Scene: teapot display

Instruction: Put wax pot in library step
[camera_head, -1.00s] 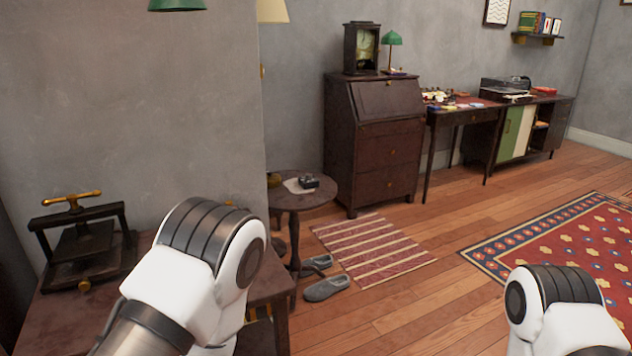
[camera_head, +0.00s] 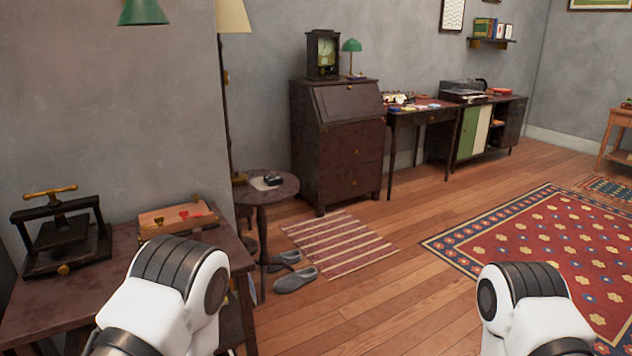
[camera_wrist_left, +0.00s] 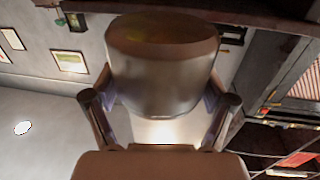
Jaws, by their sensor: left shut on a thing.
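My left gripper (camera_wrist_left: 160,108) is shut on a rounded, brown, shiny pot (camera_wrist_left: 162,62), which I take to be the wax pot. The pot fills the upper middle of the left wrist view, with one finger on each side of it. The head view shows only white and dark links of my two arms; both grippers are outside it. I cannot pick out a library step in either view.
A dark table at left bears a black press (camera_head: 60,235) and a wooden box (camera_head: 178,218). Behind are a round side table (camera_head: 285,190), slippers (camera_head: 293,280) and a bureau (camera_head: 340,140). A striped mat (camera_head: 338,243) and patterned rug (camera_head: 545,240) lie on open floor.

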